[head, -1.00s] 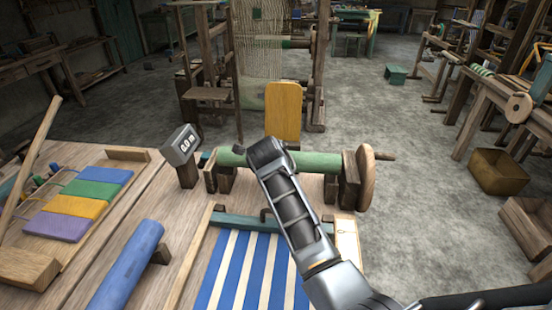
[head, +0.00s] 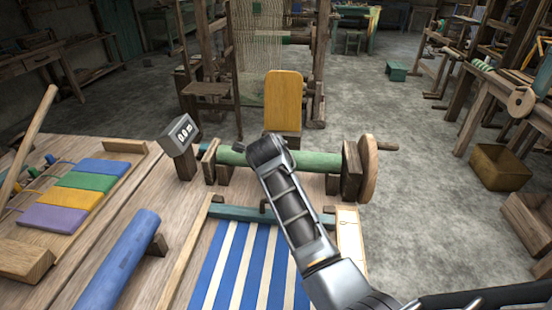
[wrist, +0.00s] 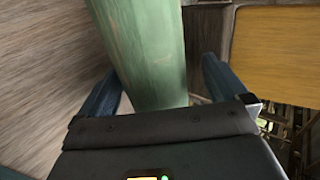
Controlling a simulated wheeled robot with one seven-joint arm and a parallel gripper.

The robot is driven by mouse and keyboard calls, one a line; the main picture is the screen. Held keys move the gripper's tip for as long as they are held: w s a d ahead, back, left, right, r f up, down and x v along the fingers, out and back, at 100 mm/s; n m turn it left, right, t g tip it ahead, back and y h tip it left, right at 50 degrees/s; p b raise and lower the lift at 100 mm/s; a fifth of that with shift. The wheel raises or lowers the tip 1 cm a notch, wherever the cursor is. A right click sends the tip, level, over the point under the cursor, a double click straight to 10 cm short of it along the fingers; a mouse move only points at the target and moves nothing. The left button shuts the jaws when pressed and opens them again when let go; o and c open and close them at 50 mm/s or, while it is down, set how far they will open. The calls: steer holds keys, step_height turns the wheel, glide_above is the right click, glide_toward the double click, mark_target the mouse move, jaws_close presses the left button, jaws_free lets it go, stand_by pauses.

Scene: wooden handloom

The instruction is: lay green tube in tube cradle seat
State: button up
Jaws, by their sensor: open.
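The green tube (head: 316,161) lies level across the wooden tube cradle (head: 352,172), its ends near the cradle's wooden uprights. My arm crosses in front of its middle. In the wrist view the green tube (wrist: 150,45) runs between the two blue fingers of my gripper (wrist: 160,80). The fingers are open, one on each side of the tube, with a visible gap on the right. The head view does not show the fingers clearly. My arm hides whether the middle of the tube touches anything beneath.
A wooden wheel with a handle (head: 369,168) is at the cradle's right end. A small display box (head: 181,134) stands at its left. A blue tube (head: 122,262) and striped blue cloth (head: 238,266) are in front. A yellow board (head: 283,101) stands behind the cradle.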

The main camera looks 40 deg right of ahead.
steer(key=v, duration=0.7)
steer(key=shift+s+a+r+b, duration=0.2)
steer(key=shift+a+b, duration=0.1)
steer(key=shift+b, duration=0.1)
stand_by(0.6)
